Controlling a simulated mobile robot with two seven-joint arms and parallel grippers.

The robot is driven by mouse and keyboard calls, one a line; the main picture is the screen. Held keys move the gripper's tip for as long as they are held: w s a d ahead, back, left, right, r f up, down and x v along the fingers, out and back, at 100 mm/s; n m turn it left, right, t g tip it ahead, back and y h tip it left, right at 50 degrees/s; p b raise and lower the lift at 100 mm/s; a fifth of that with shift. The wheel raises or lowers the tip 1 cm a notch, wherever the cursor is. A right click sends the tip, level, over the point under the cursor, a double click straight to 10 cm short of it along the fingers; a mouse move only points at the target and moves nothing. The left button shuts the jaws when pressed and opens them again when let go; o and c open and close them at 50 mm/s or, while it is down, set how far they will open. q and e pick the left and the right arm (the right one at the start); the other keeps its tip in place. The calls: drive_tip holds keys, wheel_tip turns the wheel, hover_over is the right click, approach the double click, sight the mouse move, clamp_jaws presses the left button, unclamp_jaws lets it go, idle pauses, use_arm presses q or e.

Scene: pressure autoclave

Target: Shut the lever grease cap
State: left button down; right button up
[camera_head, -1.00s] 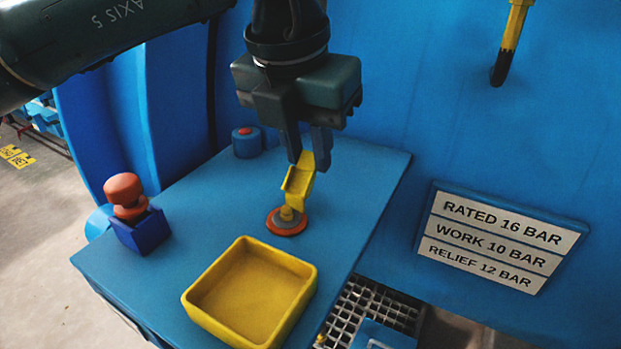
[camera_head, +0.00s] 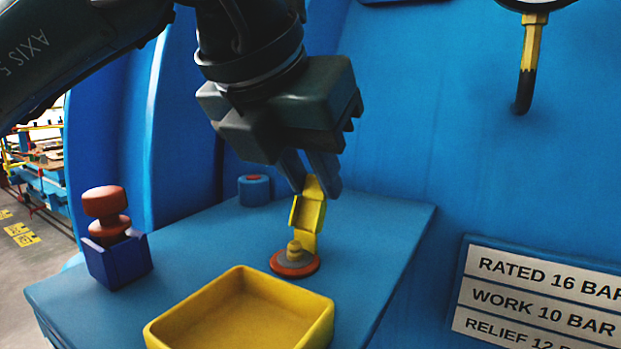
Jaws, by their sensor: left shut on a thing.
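The lever grease cap is a round orange-rimmed grey base (camera_head: 295,264) on the blue table, with a yellow lever (camera_head: 308,215) standing up from it. The lever rises steeply and leans slightly right. My left gripper (camera_head: 316,188) comes down from above and is shut on the upper end of the yellow lever. Its fingers hide part of that end. My right gripper is not in view.
A yellow tray (camera_head: 325,322) stands in front of the cap, with no contents visible. A blue block with a red knob (camera_head: 104,202) is at the left. A small blue cylinder (camera_head: 254,191) stands behind. A blue wall with a rating plate (camera_head: 540,297) is at the right.

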use_arm(q)
drive_tip(key=shift+r, duration=0.1)
drive_tip(key=c, duration=1.2)
unclamp_jaws()
drive_tip(key=v, duration=1.3)
drive_tip(key=shift+p, duration=0.3)
